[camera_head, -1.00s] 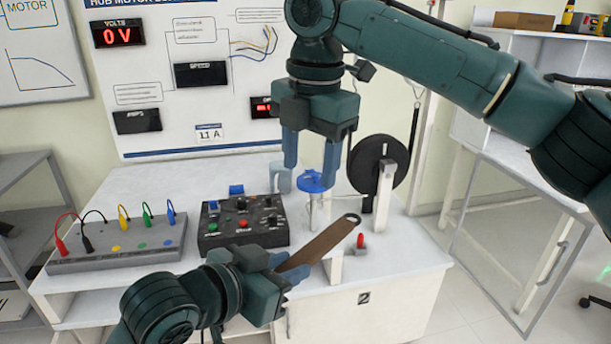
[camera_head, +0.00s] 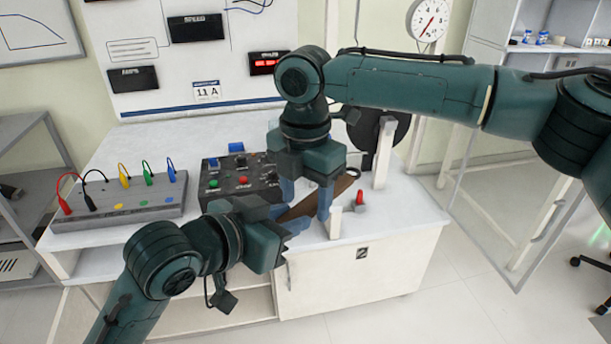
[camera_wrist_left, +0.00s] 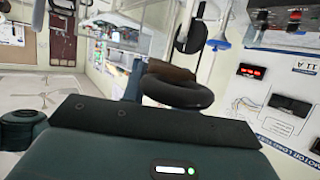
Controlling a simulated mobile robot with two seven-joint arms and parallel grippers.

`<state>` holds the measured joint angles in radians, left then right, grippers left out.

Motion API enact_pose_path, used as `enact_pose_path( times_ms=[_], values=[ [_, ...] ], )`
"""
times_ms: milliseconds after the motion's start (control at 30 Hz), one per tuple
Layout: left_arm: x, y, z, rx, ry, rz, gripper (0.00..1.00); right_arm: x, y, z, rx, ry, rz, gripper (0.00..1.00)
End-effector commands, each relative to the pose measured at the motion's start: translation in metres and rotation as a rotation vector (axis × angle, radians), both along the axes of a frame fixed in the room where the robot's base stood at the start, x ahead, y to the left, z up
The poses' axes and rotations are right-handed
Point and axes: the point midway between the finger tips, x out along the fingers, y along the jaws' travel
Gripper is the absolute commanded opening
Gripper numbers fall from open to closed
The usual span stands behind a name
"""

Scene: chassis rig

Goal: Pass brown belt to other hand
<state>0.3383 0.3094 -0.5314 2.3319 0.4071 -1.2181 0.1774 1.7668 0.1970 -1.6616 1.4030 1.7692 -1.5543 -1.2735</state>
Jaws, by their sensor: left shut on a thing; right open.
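The brown belt (camera_head: 301,207) is a flat strip, seen in the head view above the front of the bench. My left gripper (camera_head: 286,228) is shut on its lower left end. The belt slants up and right to a tip (camera_head: 347,183) with a dark end. My right gripper (camera_head: 305,203) is open and points down, with one blue finger on each side of the belt's middle. Whether the fingers touch the belt cannot be told. In the left wrist view a brown strip (camera_wrist_left: 170,70) shows behind a dark rounded loop close to the camera.
A black control box (camera_head: 240,180) and a grey terminal strip with coloured leads (camera_head: 120,205) lie on the white bench (camera_head: 400,215). A dark wheel (camera_head: 372,135) on a white post stands behind my right gripper. A red knob (camera_head: 360,198) sits right of it.

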Motion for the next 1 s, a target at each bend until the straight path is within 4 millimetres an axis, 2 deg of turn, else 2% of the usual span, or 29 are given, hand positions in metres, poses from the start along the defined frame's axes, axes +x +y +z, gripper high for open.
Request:
enact_pose_path(
  times_ms=[333,933,967,1000],
  values=[
    [0.0,0.0,0.0004,-0.001,-0.001,0.0,0.04,0.0001,-0.0002,-0.0035,0.0,0.0,-0.001,0.54],
    [-0.0016,-0.0019,0.0005,-0.004,0.0,-0.007,0.04,0.0007,0.0007,-0.0028,0.004,-0.003,0.0,0.05],
    [-0.0017,-0.0021,0.0006,-0.004,0.0,-0.007,0.3,0.0008,0.0009,-0.0024,0.005,-0.004,0.0,0.04],
    [-0.0017,-0.0022,0.0007,-0.004,0.0,-0.007,0.34,0.0008,0.0009,-0.0024,0.005,-0.004,0.0,0.04]
  ],
)
